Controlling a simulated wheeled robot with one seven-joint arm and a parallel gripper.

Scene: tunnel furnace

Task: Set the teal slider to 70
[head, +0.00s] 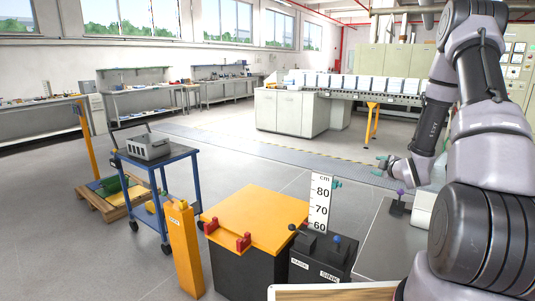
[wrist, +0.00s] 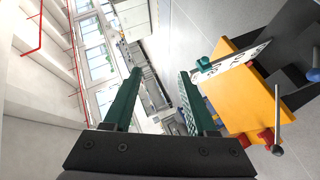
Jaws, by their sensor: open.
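A white upright scale (head: 320,205) marked in cm shows 80, 70 and 60. The teal slider (head: 337,184) sits at its right edge, a little above the 80 mark. My gripper (head: 380,165) is open and empty, to the right of and above the slider in the head view, apart from it. In the wrist view the teal fingers of my gripper (wrist: 155,71) stand apart with nothing between them. The teal slider (wrist: 204,63) shows there just right of the right finger, at the end of the scale (wrist: 235,61), which lies slanted.
An orange-topped box (head: 255,215) with red brackets stands left of the scale. A dark box (head: 318,262) with labelled levers is at its foot. A grey table (head: 385,245) is at right. A blue cart (head: 160,170) stands left. Open floor lies behind the scale.

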